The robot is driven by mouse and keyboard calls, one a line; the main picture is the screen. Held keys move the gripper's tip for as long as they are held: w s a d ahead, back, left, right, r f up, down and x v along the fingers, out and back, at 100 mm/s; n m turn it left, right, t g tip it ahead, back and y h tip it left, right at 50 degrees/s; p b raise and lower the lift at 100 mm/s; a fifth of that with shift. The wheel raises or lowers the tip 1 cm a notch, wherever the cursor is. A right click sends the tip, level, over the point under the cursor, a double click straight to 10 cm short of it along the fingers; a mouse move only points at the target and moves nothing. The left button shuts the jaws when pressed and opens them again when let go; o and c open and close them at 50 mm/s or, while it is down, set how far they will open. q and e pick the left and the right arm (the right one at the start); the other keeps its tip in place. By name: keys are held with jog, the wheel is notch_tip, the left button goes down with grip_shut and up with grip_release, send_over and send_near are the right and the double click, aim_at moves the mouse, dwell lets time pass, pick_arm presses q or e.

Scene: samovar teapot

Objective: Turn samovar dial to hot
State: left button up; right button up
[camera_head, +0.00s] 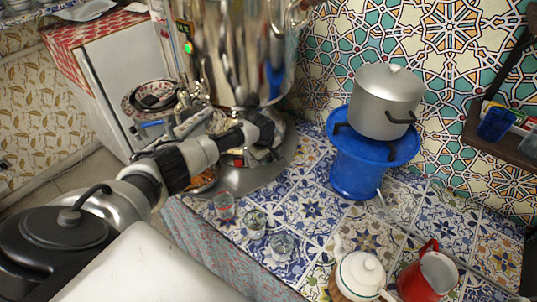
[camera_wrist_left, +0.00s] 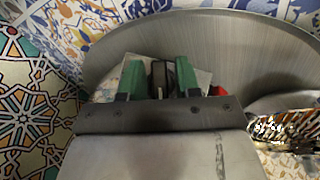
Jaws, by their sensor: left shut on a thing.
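The shiny metal samovar (camera_head: 235,50) stands at the top centre in the head view, above a round metal tray (camera_head: 228,181). A small panel with green lettering and a lit green light (camera_head: 188,47) is at its left side. My left gripper (camera_head: 252,153) is low by the samovar's base, its fingertips hard to make out there. In the left wrist view its two green fingers (camera_wrist_left: 161,80) are shut around a small dark piece with a light middle (camera_wrist_left: 159,79), which looks like the dial. Its setting cannot be read. My right gripper is not in view.
Several small glasses (camera_head: 224,206) stand on the tiled counter in front of the tray. A grey pot (camera_head: 386,101) sits on a blue stand (camera_head: 357,170) to the right. A white teapot (camera_head: 361,274) and a red jug (camera_head: 428,275) are at the front right.

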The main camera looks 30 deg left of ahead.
pick_arm(q)
jog(key=shift+m+g, duration=0.6)
jog(key=shift+f+m+g+y+b, duration=0.1)
jog(key=shift+m+g+y+b, duration=0.6)
jog(key=shift+m+g, duration=0.15)
jog(key=m+g+y+b, duration=0.1)
jog(key=m+g+b, duration=0.1)
jog(key=b, duration=0.1)
jog(key=shift+y, duration=0.4)
jog(key=shift+m+g+y+b, duration=0.4)
jog(key=shift+m+g+b, duration=0.05)
jog(key=shift+m, duration=0.1)
jog(key=shift+r, duration=0.2)
jog(key=o, duration=0.6)
jog(key=v, duration=1)
jog(key=shift+w+r, duration=0.1)
jog(key=shift+r, duration=0.25)
